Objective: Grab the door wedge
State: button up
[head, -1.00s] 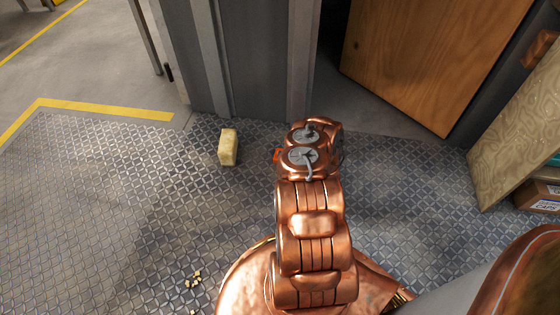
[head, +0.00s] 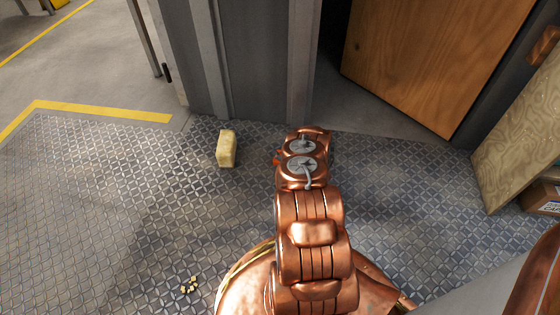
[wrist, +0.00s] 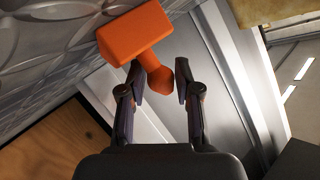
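An orange piece (wrist: 140,45), which I take to be the door wedge, shows in the wrist view with a broad block at the upper left and a narrower stem reaching down. In the head view only a sliver of orange (head: 277,160) shows at the left side of my arm; the rest is hidden. My gripper (wrist: 160,75) is open in the wrist view, its two dark fingers apart. The stem's rounded end lies at the gap between the fingertips, near the left one. I cannot tell whether it touches or sits just beyond them.
A pale yellow block (head: 226,149) stands on the patterned metal floor (head: 120,200) left of my arm. Small yellow crumbs (head: 190,284) lie nearer. A grey pillar (head: 255,60) and a wooden door (head: 435,60) stand ahead. A wooden board (head: 515,130) leans at right.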

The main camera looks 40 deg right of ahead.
jog(key=shift+w, duration=0.1)
jog(key=shift+c, duration=0.3)
grip_shut()
jog(key=shift+r, duration=0.1)
